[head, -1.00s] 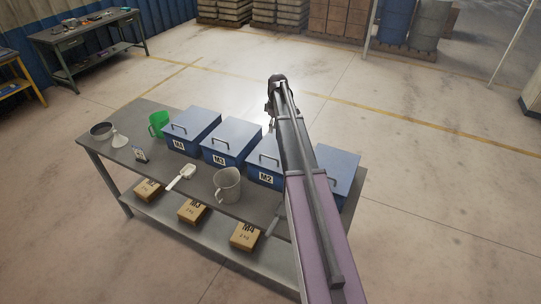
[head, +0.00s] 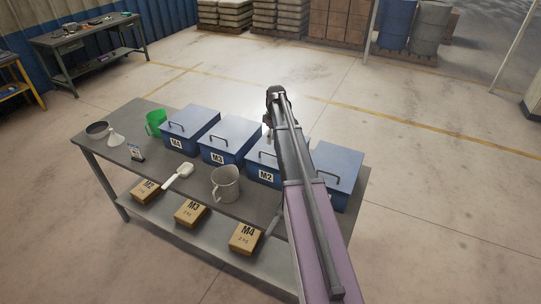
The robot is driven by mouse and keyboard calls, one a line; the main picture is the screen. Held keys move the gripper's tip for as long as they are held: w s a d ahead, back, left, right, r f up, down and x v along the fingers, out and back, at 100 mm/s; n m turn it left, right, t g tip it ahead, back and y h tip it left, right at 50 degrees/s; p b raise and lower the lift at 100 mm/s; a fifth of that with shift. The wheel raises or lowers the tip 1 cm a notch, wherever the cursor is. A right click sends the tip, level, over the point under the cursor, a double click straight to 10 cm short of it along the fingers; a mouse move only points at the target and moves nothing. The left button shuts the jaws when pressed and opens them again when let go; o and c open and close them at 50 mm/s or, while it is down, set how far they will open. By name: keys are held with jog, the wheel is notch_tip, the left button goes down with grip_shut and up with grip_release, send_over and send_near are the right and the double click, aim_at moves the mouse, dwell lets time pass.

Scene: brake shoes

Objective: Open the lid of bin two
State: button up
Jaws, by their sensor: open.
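The bin marked M2 (head: 265,175) is a blue box with a flat lid (head: 258,148) and a dark bar handle on top. Its lid lies closed in the head view. My arm crosses in front of the lid's right part and hides it. My gripper (head: 268,123) is at the far end of the arm, over the back of the M2 bin as seen here. It is open with nothing visible in it. Its fingers are small and mostly hidden, so I cannot tell its height above the lid or whether it touches.
Closed blue bins M4 (head: 190,125) and M3 (head: 228,143) stand left of M2, and another blue bin (head: 337,165) stands right. A grey jug (head: 226,187), white scoop (head: 178,176) and green cup (head: 155,122) share the table. Labelled cartons (head: 190,214) sit on the lower shelf.

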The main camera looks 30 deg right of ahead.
jog(key=shift+s+a+f+b, duration=0.15)
jog(key=shift+f+b, duration=0.75)
jog(key=shift+f, duration=0.1)
jog(key=shift+s+a+f+b, duration=0.1)
jog(key=shift+a+f+b, duration=0.05)
jog(key=shift+f+b, duration=0.75)
jog(key=shift+s+a+f+b, duration=0.15)
jog(key=shift+f+b, duration=0.7)
jog(key=shift+f, duration=0.2)
grip_shut()
